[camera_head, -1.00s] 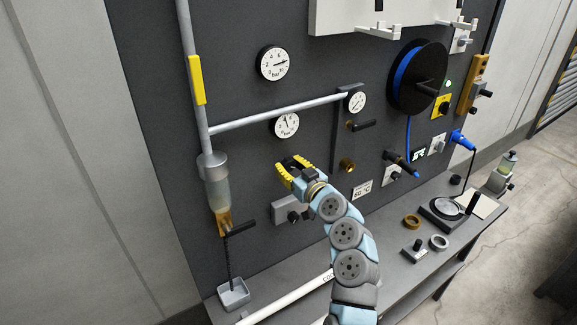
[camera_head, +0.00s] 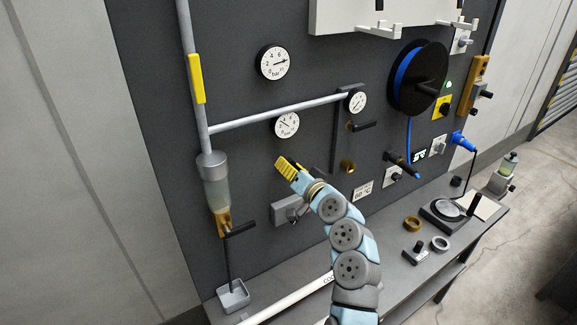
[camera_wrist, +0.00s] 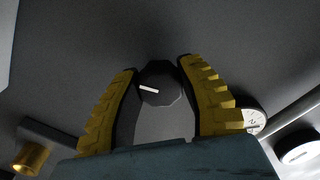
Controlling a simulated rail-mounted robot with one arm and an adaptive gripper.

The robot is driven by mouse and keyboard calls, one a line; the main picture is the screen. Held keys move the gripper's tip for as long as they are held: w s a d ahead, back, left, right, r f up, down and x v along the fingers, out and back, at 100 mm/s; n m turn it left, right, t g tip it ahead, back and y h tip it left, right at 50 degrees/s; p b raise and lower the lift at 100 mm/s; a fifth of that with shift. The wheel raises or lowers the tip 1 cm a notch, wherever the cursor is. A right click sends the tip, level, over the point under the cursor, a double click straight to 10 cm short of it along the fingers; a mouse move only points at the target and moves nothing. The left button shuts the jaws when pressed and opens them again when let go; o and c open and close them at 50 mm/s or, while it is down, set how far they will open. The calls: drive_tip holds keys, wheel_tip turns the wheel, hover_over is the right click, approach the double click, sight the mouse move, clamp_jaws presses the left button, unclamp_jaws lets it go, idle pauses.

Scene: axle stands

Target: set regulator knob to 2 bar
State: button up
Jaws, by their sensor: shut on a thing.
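The regulator knob (camera_wrist: 160,88) is black with a white pointer line and sits between the two yellow-padded fingers of my gripper (camera_wrist: 160,82) in the wrist view. The fingers are shut on its sides. In the head view my gripper (camera_head: 286,166) is at the dark panel and hides the knob. The small gauge (camera_head: 286,125) sits just above my gripper, below the slanting pipe; its needle points to the upper left. Its digits are too small to read surely. I see no readable scale around the knob.
A larger bar gauge (camera_head: 274,63) is higher on the panel. The grey pipe (camera_head: 275,114) runs above my gripper to another small gauge (camera_head: 356,101). A clear filter bowl (camera_head: 216,190) hangs at left. A grey box with a black knob (camera_head: 290,211) is just below my gripper.

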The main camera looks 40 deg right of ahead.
drive_tip(key=m+p, duration=0.2)
drive_tip(key=m, duration=0.2)
drive_tip(key=shift+m+p, duration=0.85)
drive_tip(key=shift+m, duration=0.95)
drive_tip(key=o, duration=1.2)
drive_tip(key=s+a, duration=0.1)
drive_tip(key=s, duration=1)
drive_tip(key=shift+s+a, duration=0.4)
